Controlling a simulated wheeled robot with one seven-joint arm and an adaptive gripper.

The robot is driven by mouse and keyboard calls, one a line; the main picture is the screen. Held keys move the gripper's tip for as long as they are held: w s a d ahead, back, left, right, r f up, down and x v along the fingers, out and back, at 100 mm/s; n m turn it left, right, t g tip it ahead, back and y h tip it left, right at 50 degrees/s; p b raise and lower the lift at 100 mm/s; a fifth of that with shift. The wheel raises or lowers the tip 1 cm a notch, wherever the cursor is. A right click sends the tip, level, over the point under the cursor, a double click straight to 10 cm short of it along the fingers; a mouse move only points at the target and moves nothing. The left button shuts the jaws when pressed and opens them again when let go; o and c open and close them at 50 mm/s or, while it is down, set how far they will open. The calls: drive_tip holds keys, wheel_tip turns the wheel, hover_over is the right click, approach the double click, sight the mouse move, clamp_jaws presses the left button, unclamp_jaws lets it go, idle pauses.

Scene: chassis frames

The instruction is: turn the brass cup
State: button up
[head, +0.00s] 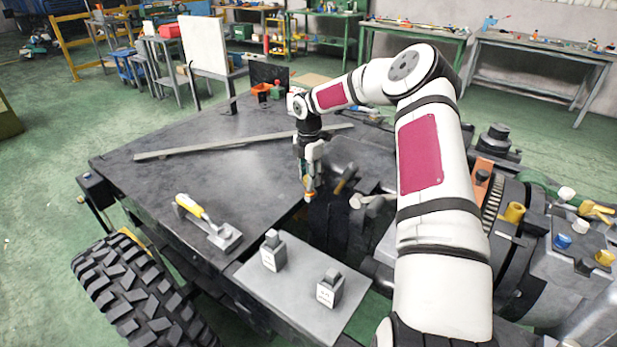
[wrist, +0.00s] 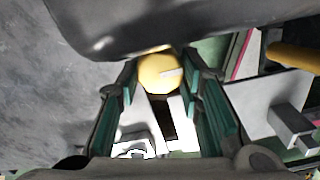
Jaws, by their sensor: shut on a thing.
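The brass cup (wrist: 157,68) shows in the wrist view as a round yellow face with a pale mark on it. It sits between the two green-padded fingers of my gripper (wrist: 161,84), which are shut on it. In the head view my gripper (head: 309,189) points down at the near right edge of the dark deck, with a bit of brass (head: 309,183) showing between the fingers. The fingers and the arm hide most of the cup there.
A yellow-handled trowel (head: 208,222) lies on the dark deck (head: 200,175), left of my gripper. A long bar (head: 240,142) lies behind. A grey plate (head: 290,305) with two small blocks is in front. Other knobs and machine parts crowd the right side.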

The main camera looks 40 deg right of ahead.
drive_tip(key=m+b, duration=0.1)
drive_tip(key=m, duration=0.3)
drive_tip(key=shift+w+m+b, duration=0.1)
drive_tip(key=shift+m+b, duration=0.2)
drive_tip(key=shift+m, duration=0.1)
drive_tip(key=o, duration=1.2)
drive_tip(key=shift+c, duration=0.2)
